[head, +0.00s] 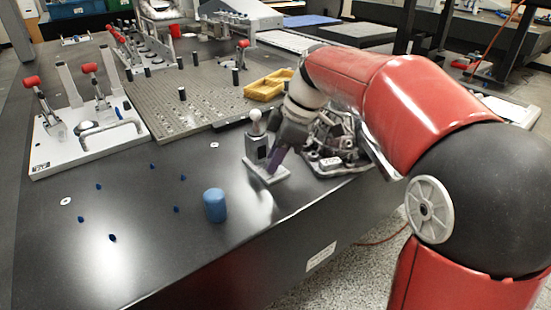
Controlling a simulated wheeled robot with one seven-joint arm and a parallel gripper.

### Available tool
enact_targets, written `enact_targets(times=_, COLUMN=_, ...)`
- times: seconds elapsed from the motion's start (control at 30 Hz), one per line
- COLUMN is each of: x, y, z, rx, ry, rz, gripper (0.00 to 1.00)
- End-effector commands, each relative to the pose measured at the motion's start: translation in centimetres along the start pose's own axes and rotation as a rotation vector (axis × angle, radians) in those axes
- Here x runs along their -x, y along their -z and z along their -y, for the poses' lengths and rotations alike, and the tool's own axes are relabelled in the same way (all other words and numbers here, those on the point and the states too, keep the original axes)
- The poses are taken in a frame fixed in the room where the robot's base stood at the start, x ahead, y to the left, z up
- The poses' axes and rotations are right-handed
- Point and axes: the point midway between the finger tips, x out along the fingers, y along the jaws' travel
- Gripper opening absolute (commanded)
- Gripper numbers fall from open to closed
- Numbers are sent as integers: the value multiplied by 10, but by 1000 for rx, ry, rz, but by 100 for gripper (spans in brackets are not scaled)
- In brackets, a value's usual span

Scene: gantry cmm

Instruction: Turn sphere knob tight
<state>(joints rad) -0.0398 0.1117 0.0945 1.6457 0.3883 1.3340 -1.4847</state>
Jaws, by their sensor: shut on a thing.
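A small metal stand with a pale sphere (255,115) on top stands upright on a light base plate (268,174) near the front of the dark table.
A casting-like metal part (335,140) stands close behind my gripper. A blue cylinder (215,205) stands in front, left of the stand. A yellow tray (268,85) and a grey hole plate (200,95) lie behind. A white fixture plate with red-handled clamps (90,140) is at left.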

Motion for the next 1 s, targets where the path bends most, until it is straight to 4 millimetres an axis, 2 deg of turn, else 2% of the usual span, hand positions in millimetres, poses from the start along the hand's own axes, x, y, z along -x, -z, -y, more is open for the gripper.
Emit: enact_targets(times=1.0, x=-1, y=5, z=8, rx=-885, ry=-370, rz=1, gripper=0)
